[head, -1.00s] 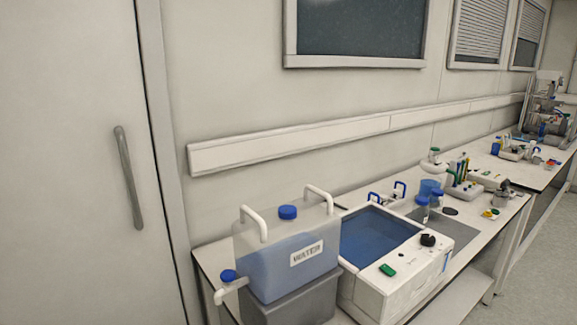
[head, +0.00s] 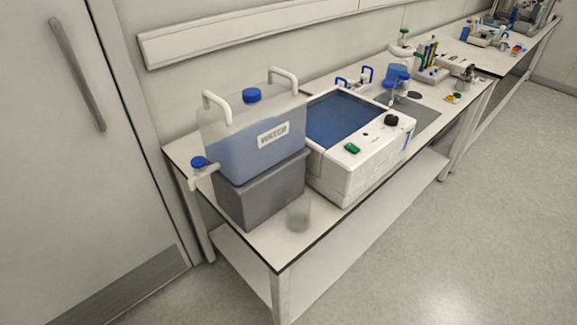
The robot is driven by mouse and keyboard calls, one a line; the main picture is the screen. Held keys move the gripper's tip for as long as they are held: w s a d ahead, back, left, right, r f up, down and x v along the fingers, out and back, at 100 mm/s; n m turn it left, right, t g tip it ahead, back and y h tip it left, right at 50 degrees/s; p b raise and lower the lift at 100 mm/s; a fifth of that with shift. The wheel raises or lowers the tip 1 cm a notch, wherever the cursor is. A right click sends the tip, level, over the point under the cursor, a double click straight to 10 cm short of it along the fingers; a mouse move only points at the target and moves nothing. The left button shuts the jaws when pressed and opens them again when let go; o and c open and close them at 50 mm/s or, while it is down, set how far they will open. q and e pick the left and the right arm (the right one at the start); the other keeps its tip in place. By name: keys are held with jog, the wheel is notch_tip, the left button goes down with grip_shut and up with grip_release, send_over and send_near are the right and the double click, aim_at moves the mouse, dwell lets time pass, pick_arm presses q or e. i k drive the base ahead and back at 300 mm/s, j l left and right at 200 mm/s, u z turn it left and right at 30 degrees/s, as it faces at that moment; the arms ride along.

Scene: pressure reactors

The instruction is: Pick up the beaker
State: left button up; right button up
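A small clear beaker (head: 298,216) stands upright near the front edge of the white bench (head: 268,252). It is just in front of the grey block (head: 262,192) under the water container, and to the left of the white water bath's near corner. It looks faint and see-through, so its contents cannot be made out. Neither of my grippers shows in the head view.
The water container (head: 257,150) with a blue-capped tap (head: 199,165) sits on the grey block. A white water bath (head: 340,172) stands beside it. A door (head: 60,180) is at the left. The floor (head: 480,220) in front of the bench is clear.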

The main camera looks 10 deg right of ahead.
aim_at(298, 207)
jog(key=u, duration=0.35)
jog(key=l+u, duration=0.15)
jog(key=u, duration=0.25)
jog(key=i+l+u, duration=0.1)
jog(key=u, duration=0.25)
jog(key=l+u, duration=0.2)
jog(key=l, duration=0.3)
jog(key=l+u, duration=0.25)
jog(key=l, duration=0.2)
jog(key=l+u, duration=0.2)
jog(key=l, duration=0.3)
jog(key=k+l+u, duration=0.2)
jog(key=l, duration=0.25)
jog(key=l+u, duration=0.25)
jog(key=l, duration=0.25)
jog(key=k, duration=0.05)
